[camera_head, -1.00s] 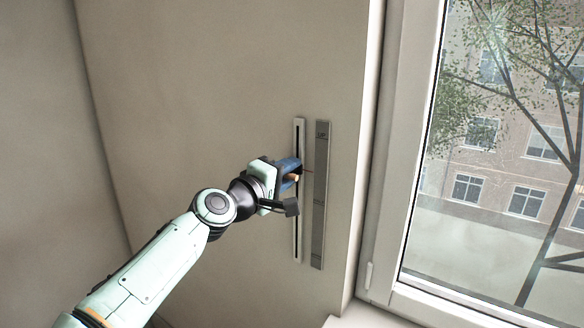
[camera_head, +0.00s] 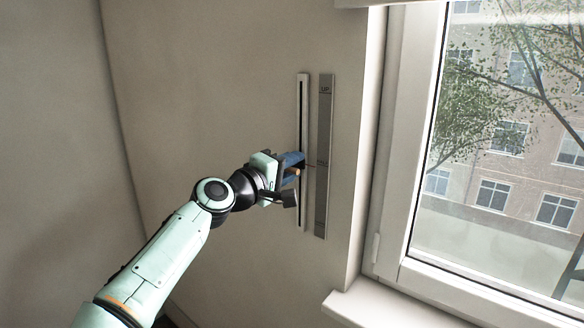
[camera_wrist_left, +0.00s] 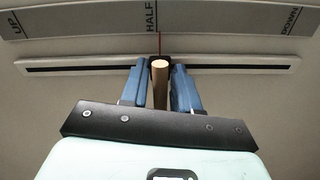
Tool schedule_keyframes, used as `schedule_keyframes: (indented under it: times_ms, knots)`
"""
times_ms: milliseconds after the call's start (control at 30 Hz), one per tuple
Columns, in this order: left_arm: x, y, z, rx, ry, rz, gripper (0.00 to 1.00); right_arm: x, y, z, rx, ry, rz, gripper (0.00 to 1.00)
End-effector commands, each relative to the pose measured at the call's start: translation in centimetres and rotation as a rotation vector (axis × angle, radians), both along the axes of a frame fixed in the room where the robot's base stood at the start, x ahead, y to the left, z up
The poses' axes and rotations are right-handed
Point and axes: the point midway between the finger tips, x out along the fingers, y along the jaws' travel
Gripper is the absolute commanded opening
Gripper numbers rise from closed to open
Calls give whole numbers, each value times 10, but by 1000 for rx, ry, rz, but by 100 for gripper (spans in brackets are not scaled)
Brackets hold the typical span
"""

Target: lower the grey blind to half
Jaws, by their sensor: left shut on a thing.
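A slider track (camera_head: 303,110) runs upright on the wall left of the window, beside a grey scale strip (camera_head: 324,125) marked UP at its top. My left gripper (camera_head: 297,164) is at the track, a little below its middle, shut on the wooden slider knob (camera_head: 293,172). In the left wrist view, the knob (camera_wrist_left: 159,88) stands between the blue fingers (camera_wrist_left: 160,75). The slider's thin red pointer (camera_wrist_left: 159,42) is almost in line with the HALF mark (camera_wrist_left: 151,17), slightly toward DOWN. I cannot make out the grey blind clearly. My right gripper is out of view.
The window frame (camera_head: 395,150) stands to the right, with a pale sill (camera_head: 385,305) below. A pale horizontal piece (camera_head: 366,3) juts in at the top edge. The wall around my left arm is clear.

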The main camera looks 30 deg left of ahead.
Motion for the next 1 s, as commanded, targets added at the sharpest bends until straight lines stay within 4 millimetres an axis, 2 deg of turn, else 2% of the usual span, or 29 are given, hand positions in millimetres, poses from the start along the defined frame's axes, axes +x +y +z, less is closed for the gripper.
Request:
schedule_keyframes:
  times_ms: [100,133,567,767,1000]
  knots:
    - [-2,0,3,8,-5,1,0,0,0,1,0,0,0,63]
    - [-2,0,4,8,-5,1,40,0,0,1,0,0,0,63]
    - [-6,1,2,4,-5,2,41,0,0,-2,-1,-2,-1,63]
    - [-39,3,1,5,-6,4,41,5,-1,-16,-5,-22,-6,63]
    - [-94,7,2,5,-6,3,41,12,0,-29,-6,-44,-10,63]
